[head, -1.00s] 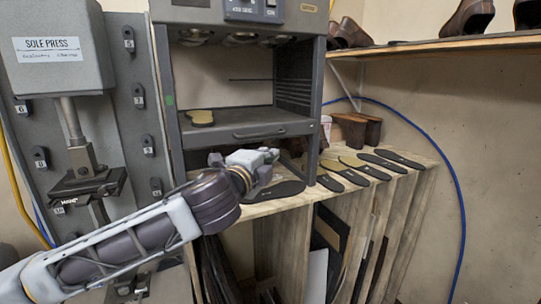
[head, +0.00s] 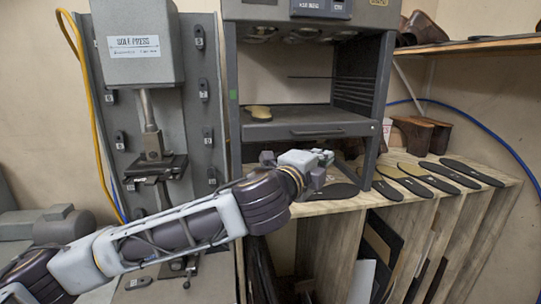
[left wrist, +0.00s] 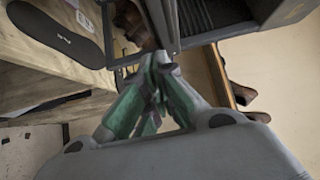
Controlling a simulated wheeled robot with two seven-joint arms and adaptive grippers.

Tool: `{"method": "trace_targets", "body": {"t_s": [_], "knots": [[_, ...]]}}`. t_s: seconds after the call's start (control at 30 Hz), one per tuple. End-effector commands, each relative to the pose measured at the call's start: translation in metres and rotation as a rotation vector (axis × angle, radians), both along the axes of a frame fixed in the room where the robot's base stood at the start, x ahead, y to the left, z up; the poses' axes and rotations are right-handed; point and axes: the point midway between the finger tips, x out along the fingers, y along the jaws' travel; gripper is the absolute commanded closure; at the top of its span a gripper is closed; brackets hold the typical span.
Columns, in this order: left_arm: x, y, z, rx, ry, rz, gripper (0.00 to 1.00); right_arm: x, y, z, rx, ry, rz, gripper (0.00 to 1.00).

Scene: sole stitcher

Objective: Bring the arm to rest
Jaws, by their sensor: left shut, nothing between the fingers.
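My left arm comes in from the left in the head view, and its gripper (head: 322,158) is just in front of the grey oven-like cabinet, below its open shelf and over the wooden bench top. In the left wrist view the fingers of the left gripper (left wrist: 158,65) are together with nothing between them. A dark sole (head: 335,191) lies on the bench just below the gripper. My right gripper is in neither view.
The grey cabinet (head: 305,130) holds a tan sole (head: 258,113) on its shelf. Several soles (head: 430,178) lie on the bench to the right, near brown shoe forms (head: 422,134). The sole press (head: 140,60) stands at left. A blue hose (head: 480,125) runs along the wall.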

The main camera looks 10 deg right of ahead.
Motion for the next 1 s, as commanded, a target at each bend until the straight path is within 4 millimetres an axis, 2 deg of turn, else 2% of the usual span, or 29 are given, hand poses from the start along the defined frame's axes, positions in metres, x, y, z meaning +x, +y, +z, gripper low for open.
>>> {"method": "trace_targets", "body": {"t_s": [0.47, 1.0], "knots": [[-0.003, 0.014, -0.035, -0.122, 0.172, 0.030, 1.00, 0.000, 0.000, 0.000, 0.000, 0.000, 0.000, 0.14], [-0.001, 0.050, -0.090, -0.301, 0.430, 0.120, 1.00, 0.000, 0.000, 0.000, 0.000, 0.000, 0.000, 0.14]]}}
